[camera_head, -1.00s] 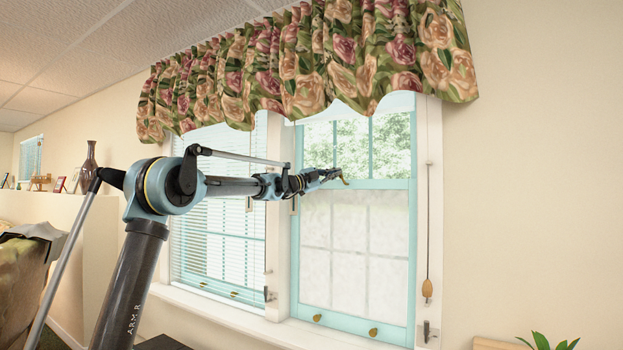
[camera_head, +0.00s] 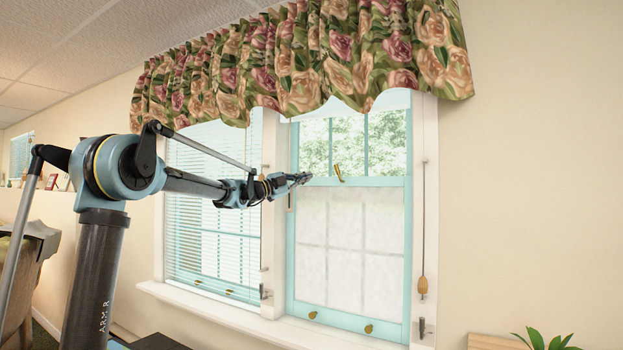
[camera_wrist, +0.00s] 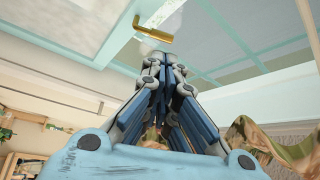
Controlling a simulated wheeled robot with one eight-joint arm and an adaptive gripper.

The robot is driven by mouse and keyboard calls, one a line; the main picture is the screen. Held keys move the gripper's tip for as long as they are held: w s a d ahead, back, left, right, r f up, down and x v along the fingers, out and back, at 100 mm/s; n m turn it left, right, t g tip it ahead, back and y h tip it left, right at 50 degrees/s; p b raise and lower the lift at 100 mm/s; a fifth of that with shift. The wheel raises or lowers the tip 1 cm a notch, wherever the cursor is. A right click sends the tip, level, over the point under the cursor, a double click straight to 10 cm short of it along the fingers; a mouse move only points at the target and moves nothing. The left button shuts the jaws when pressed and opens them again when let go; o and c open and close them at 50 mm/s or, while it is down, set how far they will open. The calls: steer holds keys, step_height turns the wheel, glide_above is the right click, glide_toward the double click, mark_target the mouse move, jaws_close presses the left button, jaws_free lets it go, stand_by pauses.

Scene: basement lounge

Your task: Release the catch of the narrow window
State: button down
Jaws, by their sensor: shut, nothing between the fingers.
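The narrow window (camera_head: 355,250) has a pale blue frame and stands to the right of a window with blinds. Its brass catch (camera_head: 339,173) sits on the middle rail, with its lever angled in the head view. The catch (camera_wrist: 152,30) also shows in the wrist view, just beyond my fingertips, with a clear gap. My gripper (camera_head: 306,178) is shut and empty, a little left of the catch and apart from it. In the wrist view my gripper (camera_wrist: 160,60) has its fingers together, pointing toward the window.
A floral valance (camera_head: 310,60) hangs across the top of both windows. A cord with a wooden pull (camera_head: 422,287) hangs on the right jamb. A plant (camera_head: 548,341) is at the lower right. The wall right of the window is bare.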

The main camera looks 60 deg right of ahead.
steer(key=shift+v, duration=1.05)
steer(key=shift+w, duration=0.1)
